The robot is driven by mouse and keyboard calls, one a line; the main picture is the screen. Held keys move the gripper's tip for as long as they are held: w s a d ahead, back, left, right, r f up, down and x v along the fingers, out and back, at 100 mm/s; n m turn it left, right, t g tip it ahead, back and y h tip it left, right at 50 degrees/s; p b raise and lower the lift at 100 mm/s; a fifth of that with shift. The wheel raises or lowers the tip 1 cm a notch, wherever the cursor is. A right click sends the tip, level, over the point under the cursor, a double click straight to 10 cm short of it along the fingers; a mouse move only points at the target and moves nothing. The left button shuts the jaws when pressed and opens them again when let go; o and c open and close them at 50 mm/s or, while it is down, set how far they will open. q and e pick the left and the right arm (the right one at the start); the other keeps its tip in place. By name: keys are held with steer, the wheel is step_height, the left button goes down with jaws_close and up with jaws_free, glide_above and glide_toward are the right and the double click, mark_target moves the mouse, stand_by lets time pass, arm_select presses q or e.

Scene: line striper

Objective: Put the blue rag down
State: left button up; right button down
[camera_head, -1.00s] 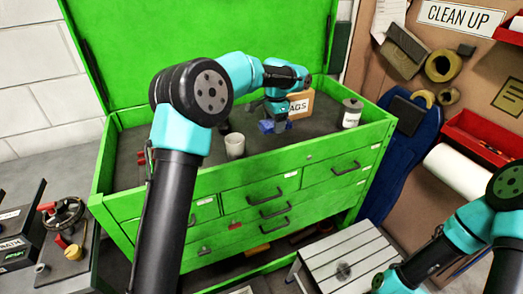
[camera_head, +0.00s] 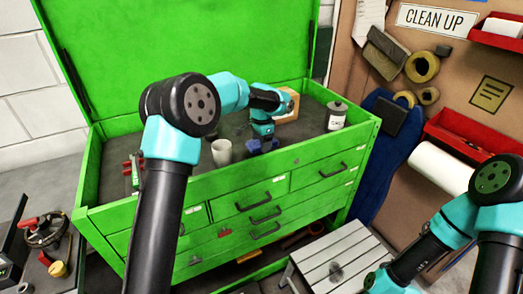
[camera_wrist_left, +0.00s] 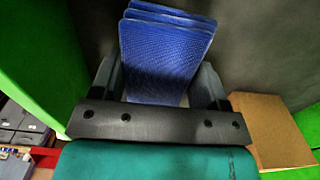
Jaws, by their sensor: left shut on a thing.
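My left gripper (camera_head: 262,143) is shut on the blue rag (camera_head: 258,147), inside the open top of the green tool chest (camera_head: 222,192). In the left wrist view the rag (camera_wrist_left: 165,50) is a folded, layered blue cloth between the two dark fingers of the gripper (camera_wrist_left: 160,85). The rag is low over the dark chest floor, to the right of a pale cup (camera_head: 221,152). I cannot tell whether it touches the floor. My right arm shows at the lower right, but its gripper is out of frame.
A cardboard box (camera_head: 288,107), partly hidden by my left arm, stands behind the gripper. It also shows in the left wrist view (camera_wrist_left: 268,130). A labelled can (camera_head: 337,116) stands at the chest's right. The front wall rises close before the rag.

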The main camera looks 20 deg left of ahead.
arm_select(q)
steer(key=shift+f, duration=1.85)
steer(key=shift+f, duration=0.15)
steer(key=o, duration=1)
steer(key=shift+c, duration=0.2)
step_height(320, 180, up, 12)
steer(key=shift+r, duration=0.15)
steer(key=shift+d, duration=0.1)
